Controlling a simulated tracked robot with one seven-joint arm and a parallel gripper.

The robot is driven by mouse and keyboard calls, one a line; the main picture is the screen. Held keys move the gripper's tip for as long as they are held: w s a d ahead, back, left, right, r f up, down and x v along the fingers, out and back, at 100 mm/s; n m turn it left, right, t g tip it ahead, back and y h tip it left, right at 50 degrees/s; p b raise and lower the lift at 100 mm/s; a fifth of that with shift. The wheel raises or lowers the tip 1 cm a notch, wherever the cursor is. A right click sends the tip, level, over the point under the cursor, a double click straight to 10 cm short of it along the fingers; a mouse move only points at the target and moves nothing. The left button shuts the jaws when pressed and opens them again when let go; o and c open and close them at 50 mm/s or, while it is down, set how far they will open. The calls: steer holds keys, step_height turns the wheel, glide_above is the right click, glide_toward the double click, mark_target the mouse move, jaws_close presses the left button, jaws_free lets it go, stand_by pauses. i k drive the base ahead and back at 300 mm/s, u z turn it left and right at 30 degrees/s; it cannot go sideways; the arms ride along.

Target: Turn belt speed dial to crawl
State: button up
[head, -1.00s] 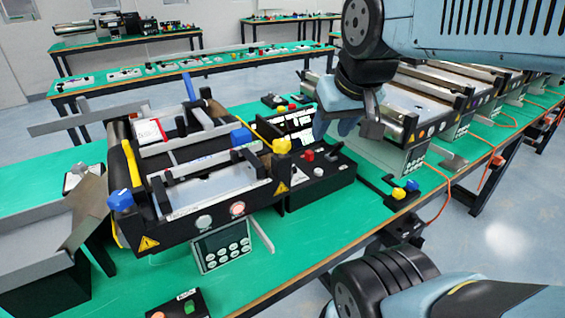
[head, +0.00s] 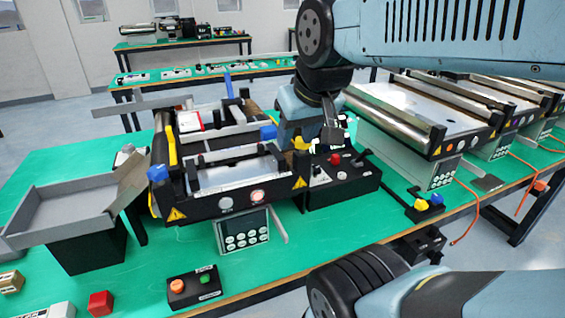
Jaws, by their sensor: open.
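The small black control box (head: 345,187) stands right of the near mini conveyor (head: 235,190). Its top carries a red button (head: 335,159), a small dark knob with a light mark (head: 317,173) that may be the speed dial, and a black lever (head: 366,156). I cannot read its labels or the dial's setting. My gripper (head: 328,130) is open and empty, above the back part of this box, behind the knob and red button. It hides part of the box's back and the panel behind it. I cannot tell whether it touches anything.
A yellow knob (head: 301,143) and a blue block (head: 267,132) are close left of my gripper. A larger roller conveyor (head: 400,115) stands to the right. Blue and yellow buttons (head: 430,202) sit on a small box at front right.

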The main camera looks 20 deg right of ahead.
mark_target(317, 168)
steer(key=u, duration=0.25)
steer(key=k, duration=1.25)
steer(key=z, duration=0.95)
steer(key=i, duration=1)
steer(key=u, duration=0.1)
